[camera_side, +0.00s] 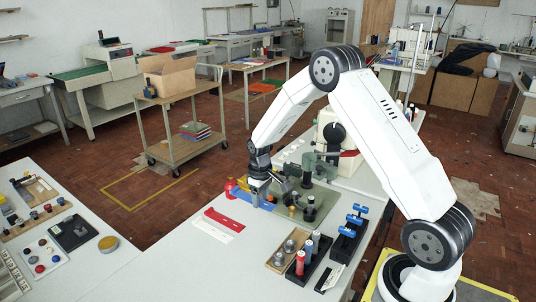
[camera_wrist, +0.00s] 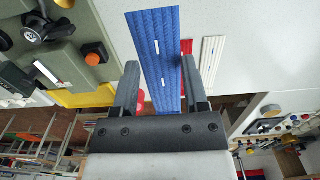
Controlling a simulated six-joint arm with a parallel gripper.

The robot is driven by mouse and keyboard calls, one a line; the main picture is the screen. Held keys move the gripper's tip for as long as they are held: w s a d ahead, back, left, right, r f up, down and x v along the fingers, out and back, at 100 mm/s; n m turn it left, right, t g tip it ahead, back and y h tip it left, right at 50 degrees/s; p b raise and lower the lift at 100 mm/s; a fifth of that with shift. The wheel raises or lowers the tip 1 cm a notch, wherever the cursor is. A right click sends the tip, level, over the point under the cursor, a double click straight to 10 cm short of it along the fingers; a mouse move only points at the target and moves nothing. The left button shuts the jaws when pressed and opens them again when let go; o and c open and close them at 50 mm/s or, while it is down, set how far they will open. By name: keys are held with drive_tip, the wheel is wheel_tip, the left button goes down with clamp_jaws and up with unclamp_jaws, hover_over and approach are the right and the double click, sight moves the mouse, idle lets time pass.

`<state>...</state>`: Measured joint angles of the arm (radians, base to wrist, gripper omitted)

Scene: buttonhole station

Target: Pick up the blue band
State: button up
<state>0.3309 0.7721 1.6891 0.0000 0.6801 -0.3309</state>
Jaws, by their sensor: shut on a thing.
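The blue band (camera_wrist: 155,35) is a flat ribbed strip with small white slits along its middle. It runs between the two fingers of my gripper (camera_wrist: 160,72) in the wrist view, and my gripper is shut on it. In the side view my gripper (camera_side: 261,197) is low over the white table, beside the green machine plate. I cannot tell whether the band is clear of the table.
A red band (camera_side: 223,218) and a white band (camera_side: 212,230) lie in front of the blue one. The green machine plate (camera_side: 320,204) stands to the right. Dark holders with spools (camera_side: 300,262) and blue clamps (camera_side: 352,222) stand nearer.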

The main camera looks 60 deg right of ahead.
sight(269, 208)
drive_tip(key=shift+s+a+r, duration=0.15)
drive_tip(key=shift+s+r, duration=0.1)
drive_tip(key=shift+s, duration=0.35)
drive_tip(key=shift+s+a+r, duration=0.2)
drive_tip(key=shift+s+r, duration=0.1)
drive_tip(key=shift+s, duration=0.25)
drive_tip(key=shift+s+a+r, duration=0.15)
drive_tip(key=shift+s+r, duration=0.1)
drive_tip(key=shift+s, duration=0.35)
